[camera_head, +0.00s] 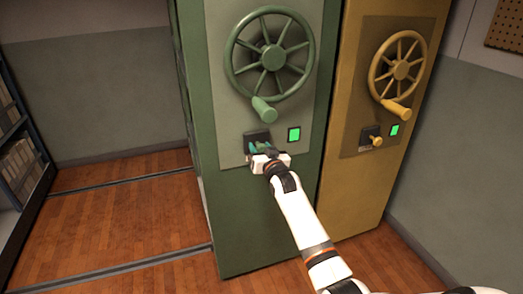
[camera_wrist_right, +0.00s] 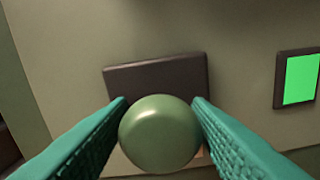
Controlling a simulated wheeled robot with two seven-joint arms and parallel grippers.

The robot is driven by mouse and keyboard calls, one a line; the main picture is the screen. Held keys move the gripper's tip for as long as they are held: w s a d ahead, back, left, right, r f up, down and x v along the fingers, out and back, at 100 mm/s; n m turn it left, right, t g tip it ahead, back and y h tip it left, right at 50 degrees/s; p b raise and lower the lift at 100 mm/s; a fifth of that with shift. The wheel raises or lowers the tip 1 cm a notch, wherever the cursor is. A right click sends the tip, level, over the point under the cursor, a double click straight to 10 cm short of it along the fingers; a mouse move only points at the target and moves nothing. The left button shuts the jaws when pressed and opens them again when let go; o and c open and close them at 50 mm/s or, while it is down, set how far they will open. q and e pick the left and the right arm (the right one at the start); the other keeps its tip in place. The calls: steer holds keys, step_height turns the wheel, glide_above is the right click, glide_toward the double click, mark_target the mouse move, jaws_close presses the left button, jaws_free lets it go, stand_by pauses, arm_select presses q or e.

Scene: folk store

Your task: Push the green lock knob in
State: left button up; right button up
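The green lock knob (camera_wrist_right: 160,134) is a round green ball, seen close up in the right wrist view in front of a dark plate (camera_wrist_right: 155,80). My right gripper (camera_head: 262,147) is at that plate on the green cabinet, below the green handwheel (camera_head: 268,52). In the right wrist view its two teal fingers (camera_wrist_right: 160,112) lie along the left and right sides of the knob and appear to touch it on both sides. In the head view the fingers mostly hide the knob. How far the knob stands out is hidden. My left gripper is not in view.
A lit green indicator (camera_head: 294,134) is just right of the knob plate. The yellow cabinet (camera_head: 352,190) stands close on the right with its own wheel (camera_head: 396,66) and yellow knob (camera_head: 376,141). Open wooden floor (camera_head: 110,228) with rails lies left. Shelves (camera_head: 18,150) stand far left.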

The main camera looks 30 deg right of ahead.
steer(key=shift+o, duration=1.1)
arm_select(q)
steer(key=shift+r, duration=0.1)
arm_select(e)
steer(key=shift+s, duration=0.15)
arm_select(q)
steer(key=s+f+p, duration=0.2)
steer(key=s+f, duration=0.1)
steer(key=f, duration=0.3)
arm_select(e)
steer(key=v, duration=1.1)
steer(key=shift+s+a, duration=0.2)
steer(key=shift+s, duration=0.15)
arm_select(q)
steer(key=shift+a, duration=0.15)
